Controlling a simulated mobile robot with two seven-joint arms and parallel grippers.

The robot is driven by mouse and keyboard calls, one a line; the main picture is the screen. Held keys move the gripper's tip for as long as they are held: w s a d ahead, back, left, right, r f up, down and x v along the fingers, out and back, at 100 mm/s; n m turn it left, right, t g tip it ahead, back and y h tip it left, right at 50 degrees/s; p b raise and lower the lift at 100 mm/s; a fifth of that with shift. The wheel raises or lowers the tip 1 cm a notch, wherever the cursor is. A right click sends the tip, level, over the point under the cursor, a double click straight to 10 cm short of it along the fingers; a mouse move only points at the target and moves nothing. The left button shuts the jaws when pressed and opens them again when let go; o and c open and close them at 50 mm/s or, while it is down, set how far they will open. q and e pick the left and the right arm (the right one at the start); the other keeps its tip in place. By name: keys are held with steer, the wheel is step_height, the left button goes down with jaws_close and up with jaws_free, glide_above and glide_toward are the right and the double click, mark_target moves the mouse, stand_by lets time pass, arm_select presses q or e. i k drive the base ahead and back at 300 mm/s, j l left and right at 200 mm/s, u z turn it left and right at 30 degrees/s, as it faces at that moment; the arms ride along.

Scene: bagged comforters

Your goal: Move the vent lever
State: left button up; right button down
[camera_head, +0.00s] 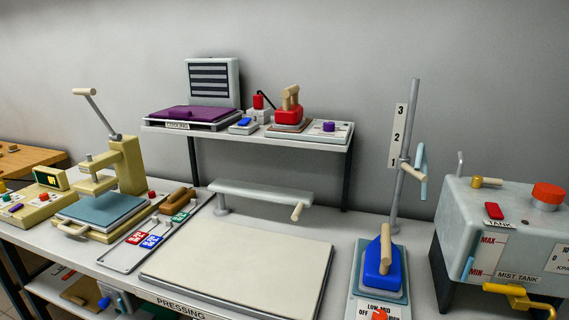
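No label that reads "vent" is legible, so I cannot tell which part is the vent lever. A grey mist tank (470,222) stands at the right edge, partly cut off. On its top are a short brass-coloured lever or valve (486,182), a red button (494,211) and a red cap (548,194). A yellow handle (508,291) sticks out low on its front. A beige press (125,165) at left has a raised grey lever (95,110) with a pale grip. Neither gripper is in view.
A white table (215,240) carries a cream pressing pad (240,262), a blue iron (381,270) and a tall grey post (408,150) with a numbered scale. A raised shelf (270,133) behind holds a purple pad (190,113) and a red iron (288,115).

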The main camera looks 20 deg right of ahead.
mark_target(477, 181)
steer(key=z, duration=1.4)
